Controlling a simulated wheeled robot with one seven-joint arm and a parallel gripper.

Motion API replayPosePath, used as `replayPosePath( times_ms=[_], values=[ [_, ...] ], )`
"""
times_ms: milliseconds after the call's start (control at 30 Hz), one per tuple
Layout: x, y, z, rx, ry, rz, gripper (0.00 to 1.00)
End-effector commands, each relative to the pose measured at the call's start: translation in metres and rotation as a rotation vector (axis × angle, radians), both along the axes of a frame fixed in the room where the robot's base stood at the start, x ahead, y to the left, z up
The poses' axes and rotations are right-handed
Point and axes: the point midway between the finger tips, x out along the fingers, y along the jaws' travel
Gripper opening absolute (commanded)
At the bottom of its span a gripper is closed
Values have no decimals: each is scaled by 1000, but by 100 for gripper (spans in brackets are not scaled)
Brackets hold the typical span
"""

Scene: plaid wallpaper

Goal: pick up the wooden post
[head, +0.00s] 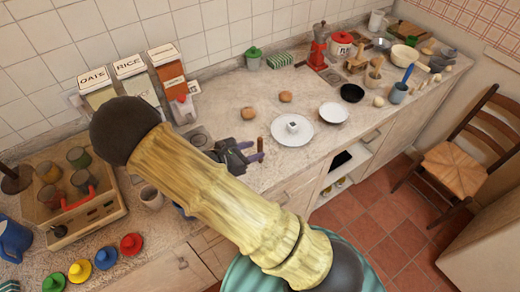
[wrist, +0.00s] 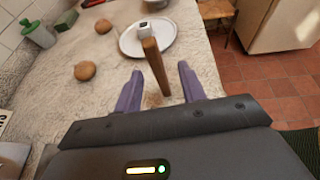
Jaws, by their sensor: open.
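The wooden post (wrist: 154,64) is a thin brown upright stick on the counter. In the wrist view it shows between the two purple fingers of my gripper (wrist: 159,72), with a gap on either side, and leans a little in the picture. My gripper is open and holds nothing. In the head view my gripper (head: 256,157) is low over the counter, and the post (head: 260,144) shows at its fingertips. The post's lower part is hidden there by the fingers. I cannot tell how deep between the fingers it stands.
A white plate (head: 305,139) with a small white cube-like item (head: 293,126) is just beyond the post. Two round buns (head: 248,113) lie farther back. The counter's front edge is close.

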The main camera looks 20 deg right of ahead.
Motion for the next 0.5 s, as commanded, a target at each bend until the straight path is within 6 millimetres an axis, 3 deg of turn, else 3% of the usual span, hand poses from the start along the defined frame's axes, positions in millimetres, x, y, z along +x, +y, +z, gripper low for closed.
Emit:
replayPosePath(
  times_ms=[233,500],
  values=[
    [15,-29,-11,-3,2,-2,40],
    [18,-33,-15,1,0,0,40]
  ],
)
